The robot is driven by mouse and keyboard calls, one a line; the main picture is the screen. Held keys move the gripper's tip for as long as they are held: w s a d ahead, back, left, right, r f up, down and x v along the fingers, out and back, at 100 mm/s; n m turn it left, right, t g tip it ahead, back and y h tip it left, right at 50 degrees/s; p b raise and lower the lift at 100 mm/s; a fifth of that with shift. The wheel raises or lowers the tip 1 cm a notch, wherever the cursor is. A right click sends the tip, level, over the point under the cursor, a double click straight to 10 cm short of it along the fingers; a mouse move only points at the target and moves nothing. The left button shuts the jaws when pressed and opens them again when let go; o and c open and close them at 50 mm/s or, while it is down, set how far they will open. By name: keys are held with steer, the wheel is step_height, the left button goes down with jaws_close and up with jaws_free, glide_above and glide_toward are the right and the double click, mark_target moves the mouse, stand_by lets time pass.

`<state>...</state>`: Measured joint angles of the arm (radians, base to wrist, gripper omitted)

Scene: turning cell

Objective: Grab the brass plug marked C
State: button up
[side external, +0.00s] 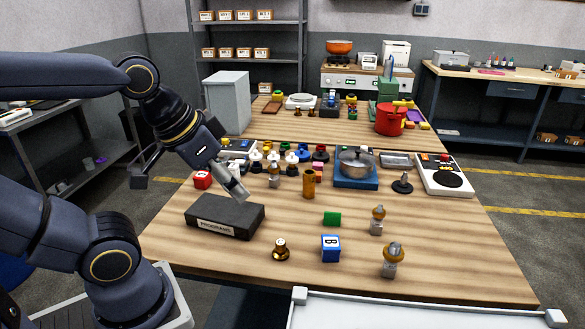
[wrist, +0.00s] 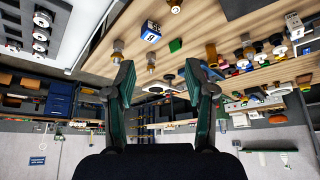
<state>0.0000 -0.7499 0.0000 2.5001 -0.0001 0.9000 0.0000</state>
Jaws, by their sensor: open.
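A small brass plug (side external: 280,250) stands on the front of the wooden table, left of a blue block marked B (side external: 331,248). Its lettering is too small to read, so I cannot confirm the C. A brass piece that looks like the same plug is at the top edge of the wrist view (wrist: 175,6), partly cut off. My gripper (side external: 240,192) is above a dark box labelled PROGRAMS (side external: 225,217), up and left of the plug and apart from it. In the wrist view its two fingers (wrist: 160,78) are spread with nothing between them.
A green block (side external: 332,218) and a brass cylinder (side external: 309,184) are behind the plug. A pot on a blue base (side external: 356,180) is farther back. The wood around the plug is clear.

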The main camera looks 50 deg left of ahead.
steer(key=n+g, duration=0.4)
steer(key=g, duration=0.1)
glide_above(280, 242)
step_height(280, 242, down, 8)
steer(key=r, duration=0.1)
steer(key=shift+g, duration=0.3)
steer(key=f, duration=0.8)
steer(key=s+f, duration=0.1)
steer(key=f, duration=0.3)
steer(key=shift+d+f, duration=0.15)
steer(key=shift+f, duration=0.1)
steer(key=f, duration=0.3)
steer(key=w+f, duration=0.1)
steer(key=f, duration=0.1)
steer(key=shift+f, duration=0.35)
jaws_close()
